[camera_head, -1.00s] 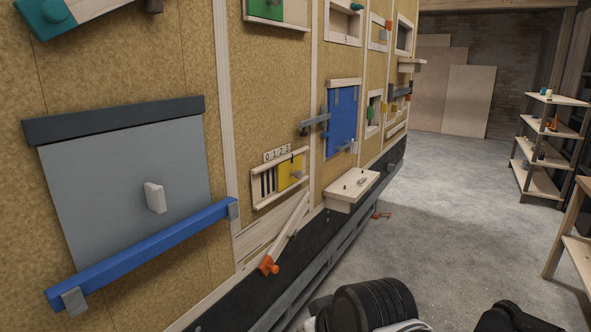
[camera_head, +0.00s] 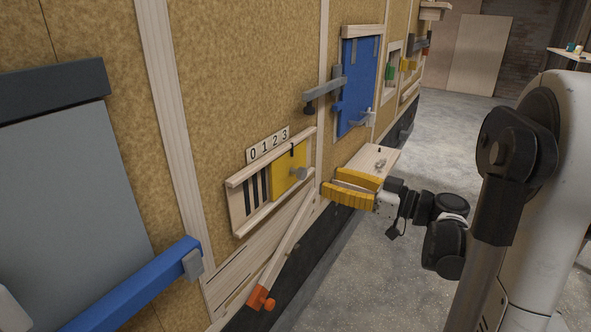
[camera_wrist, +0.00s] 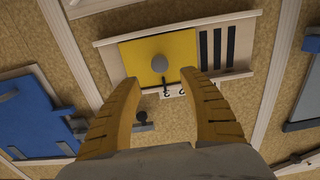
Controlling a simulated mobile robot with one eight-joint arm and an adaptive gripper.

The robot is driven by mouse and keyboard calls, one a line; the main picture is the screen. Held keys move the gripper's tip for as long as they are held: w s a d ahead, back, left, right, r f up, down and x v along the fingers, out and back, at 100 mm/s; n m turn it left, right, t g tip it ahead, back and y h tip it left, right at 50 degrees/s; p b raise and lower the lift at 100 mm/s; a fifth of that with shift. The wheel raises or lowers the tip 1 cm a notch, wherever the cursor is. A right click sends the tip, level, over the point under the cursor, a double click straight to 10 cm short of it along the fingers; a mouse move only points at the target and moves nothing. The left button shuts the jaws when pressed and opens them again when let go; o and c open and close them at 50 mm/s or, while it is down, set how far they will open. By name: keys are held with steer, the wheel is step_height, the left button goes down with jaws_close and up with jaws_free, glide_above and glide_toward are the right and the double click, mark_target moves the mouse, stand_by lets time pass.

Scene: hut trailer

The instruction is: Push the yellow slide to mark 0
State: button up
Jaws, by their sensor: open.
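The yellow slide (camera_head: 287,174) sits between two wooden rails on the wall, at the right end of its track, under the 2 and 3 of the number strip (camera_head: 268,145). A round grey knob (camera_head: 299,174) stands out from it. Dark slots (camera_head: 258,187) show to its left, below 0 and 1. My gripper (camera_head: 328,190) is open, in front of the wall just right of the slide and lower than the knob. In the wrist view the slide (camera_wrist: 140,58) and its knob (camera_wrist: 160,63) lie beyond and between the open fingertips (camera_wrist: 160,76), which appear apart from the knob.
A wooden lever with an orange end (camera_head: 262,298) slants below the track. A blue panel (camera_head: 358,85) with grey latches hangs to the right, above a wooden shelf box (camera_head: 357,160). A blue bar (camera_head: 140,285) juts out at left. Open concrete floor lies at right.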

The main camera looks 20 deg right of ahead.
mark_target(305, 174)
steer(key=b+x, duration=0.2)
steer(key=x, duration=0.6)
steer(key=shift+w+a, duration=0.25)
steer(key=shift+c, duration=0.3)
